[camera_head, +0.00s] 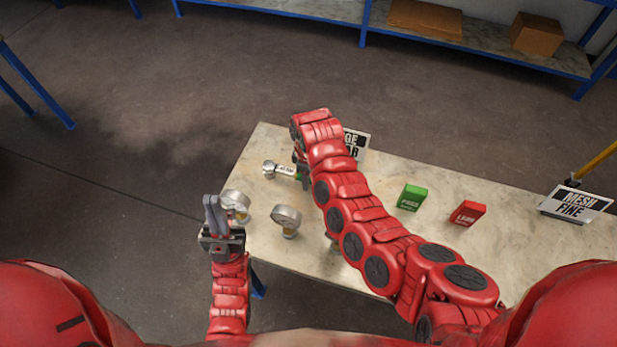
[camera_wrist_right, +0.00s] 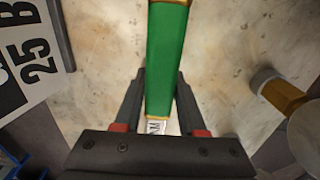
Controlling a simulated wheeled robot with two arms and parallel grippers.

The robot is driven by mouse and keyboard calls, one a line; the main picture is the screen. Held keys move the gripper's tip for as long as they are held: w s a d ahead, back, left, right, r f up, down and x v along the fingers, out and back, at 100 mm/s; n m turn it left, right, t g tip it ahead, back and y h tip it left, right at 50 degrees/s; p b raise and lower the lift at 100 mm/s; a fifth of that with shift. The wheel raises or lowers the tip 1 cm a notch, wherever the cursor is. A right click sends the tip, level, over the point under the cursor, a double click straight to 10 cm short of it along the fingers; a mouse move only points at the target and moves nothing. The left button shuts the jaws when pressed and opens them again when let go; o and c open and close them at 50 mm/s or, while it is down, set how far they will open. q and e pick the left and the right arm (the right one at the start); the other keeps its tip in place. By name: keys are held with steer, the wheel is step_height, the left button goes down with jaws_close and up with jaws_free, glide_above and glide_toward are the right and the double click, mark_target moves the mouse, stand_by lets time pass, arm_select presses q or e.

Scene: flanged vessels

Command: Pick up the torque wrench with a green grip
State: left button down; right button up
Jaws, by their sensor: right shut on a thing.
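My right arm hides the rest of the wrench in the head view. My left gripper (camera_head: 213,202) is at the table's left edge, fingers pointing away; its opening is unclear, and I see nothing held in it.
A green box (camera_head: 412,198) and a red box (camera_head: 467,213) stand right of my arm. A sign (camera_head: 575,204) reads MESH FINE; another sign (camera_head: 357,143) is partly hidden behind my right arm.

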jaws_close()
steer(key=shift+r, duration=0.15)
